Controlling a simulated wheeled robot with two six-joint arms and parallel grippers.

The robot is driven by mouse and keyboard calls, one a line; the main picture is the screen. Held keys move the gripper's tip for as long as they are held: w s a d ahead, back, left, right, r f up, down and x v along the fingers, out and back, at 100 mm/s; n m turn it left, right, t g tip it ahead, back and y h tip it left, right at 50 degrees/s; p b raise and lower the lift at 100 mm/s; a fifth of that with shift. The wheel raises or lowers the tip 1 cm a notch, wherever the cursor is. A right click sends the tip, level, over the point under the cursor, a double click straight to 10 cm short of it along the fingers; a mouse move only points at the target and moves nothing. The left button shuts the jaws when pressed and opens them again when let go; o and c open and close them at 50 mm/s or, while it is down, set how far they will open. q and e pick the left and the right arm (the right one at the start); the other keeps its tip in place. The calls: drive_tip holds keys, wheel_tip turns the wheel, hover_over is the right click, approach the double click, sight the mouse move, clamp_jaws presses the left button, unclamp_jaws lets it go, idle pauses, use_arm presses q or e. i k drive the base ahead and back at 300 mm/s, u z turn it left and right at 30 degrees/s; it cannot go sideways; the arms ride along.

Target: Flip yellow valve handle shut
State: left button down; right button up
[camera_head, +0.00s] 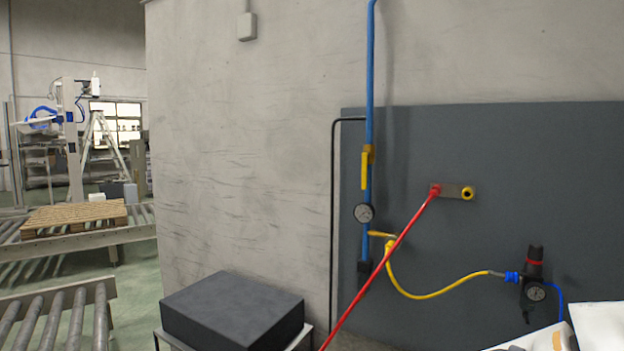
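The yellow valve handle (364,170) is on the upright blue pipe (370,80) on the wall. It hangs straight down, in line with the pipe, below a brass-coloured valve body (369,152). Lower on the pipe, a second yellow piece (381,234) sticks out sideways where a yellow hose (425,296) joins; I cannot tell if it is a handle. Neither of my grippers shows in the head view.
A red rod (395,246) slants from a wall bracket (457,191) past the pipe's foot. A dark block (232,310) stands lower left. A black regulator (535,265) is at right. White parts edge the bottom right corner.

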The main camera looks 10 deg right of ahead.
sight(365, 155)
drive_tip(key=z, duration=0.2)
drive_tip(key=i, duration=0.9)
drive_tip(key=z, duration=0.5)
